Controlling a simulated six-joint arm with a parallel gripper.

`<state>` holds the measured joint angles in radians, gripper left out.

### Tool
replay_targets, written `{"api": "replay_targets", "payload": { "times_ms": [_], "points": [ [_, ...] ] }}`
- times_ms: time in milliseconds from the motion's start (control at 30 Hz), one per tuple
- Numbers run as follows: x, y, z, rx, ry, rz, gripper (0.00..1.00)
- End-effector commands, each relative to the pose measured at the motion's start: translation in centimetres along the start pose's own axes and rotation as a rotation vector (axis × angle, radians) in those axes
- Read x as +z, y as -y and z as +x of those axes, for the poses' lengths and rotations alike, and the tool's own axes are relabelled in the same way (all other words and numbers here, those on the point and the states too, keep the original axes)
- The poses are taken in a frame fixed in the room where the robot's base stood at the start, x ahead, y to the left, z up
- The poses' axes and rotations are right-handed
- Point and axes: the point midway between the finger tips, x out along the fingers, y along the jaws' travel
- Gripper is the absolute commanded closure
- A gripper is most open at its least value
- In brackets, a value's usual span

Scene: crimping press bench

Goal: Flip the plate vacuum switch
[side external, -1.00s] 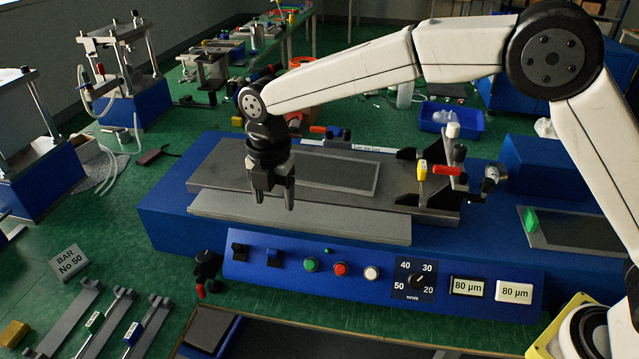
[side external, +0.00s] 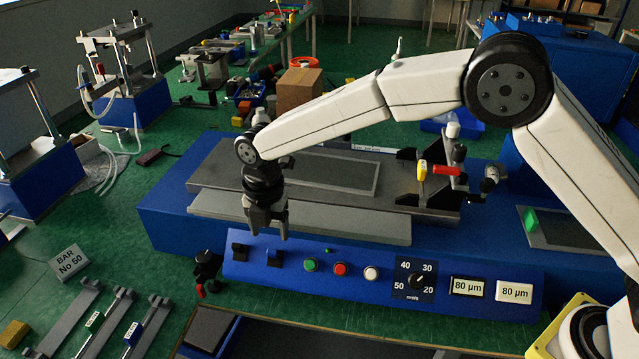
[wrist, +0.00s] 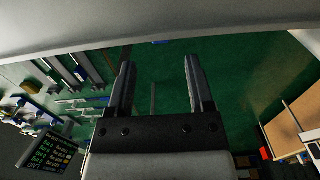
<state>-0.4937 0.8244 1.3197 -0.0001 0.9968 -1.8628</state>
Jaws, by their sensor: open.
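The blue control panel (side external: 330,308) on the press front carries two toggle switches at its left end. One is a black switch (side external: 240,251); beside it on the right is a switch on a blue base (side external: 274,258). No label shows which is the plate vacuum switch. My gripper (side external: 269,234) points down just above and behind these switches, at the front edge of the grey plate, apart from both. In the wrist view its two fingers (wrist: 160,65) are spread with nothing between them; the switches cannot be made out there.
Right along the panel are a green button (side external: 311,265), red button (side external: 341,269), white button (side external: 371,273) and speed dial (side external: 416,281). A clamp with a red handle (side external: 447,170) stands on the press bed (side external: 340,200). A black knob holder (side external: 207,265) stands left of the panel.

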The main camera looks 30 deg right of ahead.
Motion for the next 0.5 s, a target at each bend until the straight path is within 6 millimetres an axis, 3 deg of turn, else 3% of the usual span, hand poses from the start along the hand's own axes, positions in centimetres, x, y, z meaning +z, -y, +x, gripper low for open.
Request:
{"api": "replay_targets", "payload": {
  "times_ms": [500],
  "points": [
    [0.0, 0.1, 5.8, -0.002, 0.000, 0.000, 0.32]
  ]
}}
